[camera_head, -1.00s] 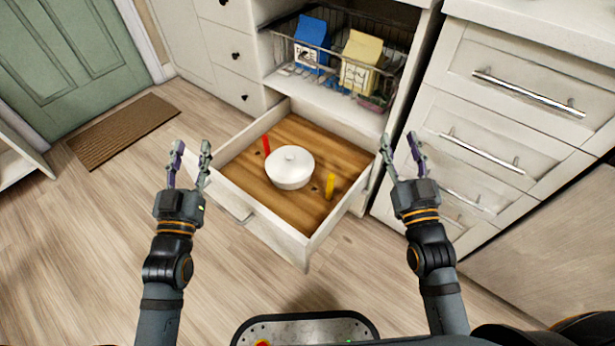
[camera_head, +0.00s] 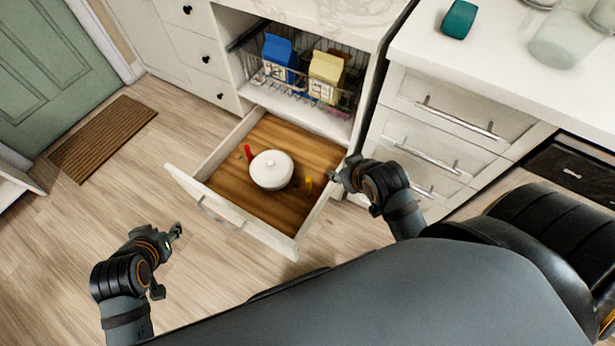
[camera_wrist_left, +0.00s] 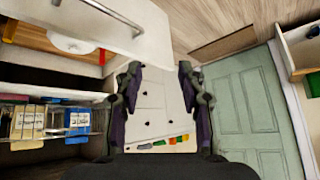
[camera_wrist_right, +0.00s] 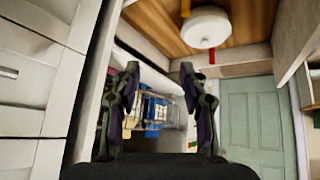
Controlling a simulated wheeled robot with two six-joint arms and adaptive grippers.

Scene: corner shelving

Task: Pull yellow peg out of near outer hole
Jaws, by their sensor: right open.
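The yellow peg (camera_head: 309,184) stands upright in the open drawer (camera_head: 262,222), right of the white lidded pot (camera_head: 271,172). The peg also shows at the top edge of the right wrist view (camera_wrist_right: 185,8). Its hole is too small to make out. My right gripper (camera_head: 335,178) is at the drawer's right wall, close to the right of the peg and apart from it. Its fingers are spread and empty in the right wrist view (camera_wrist_right: 158,68). My left gripper (camera_head: 178,229) is low at the left, outside the drawer, and its fingers are spread and empty in the left wrist view (camera_wrist_left: 160,68).
A red peg (camera_head: 248,152) stands left of the pot. A wire basket (camera_head: 300,85) with blue and yellow cartons is on the shelf behind. Drawers with bar handles (camera_head: 460,118) stand on the right.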

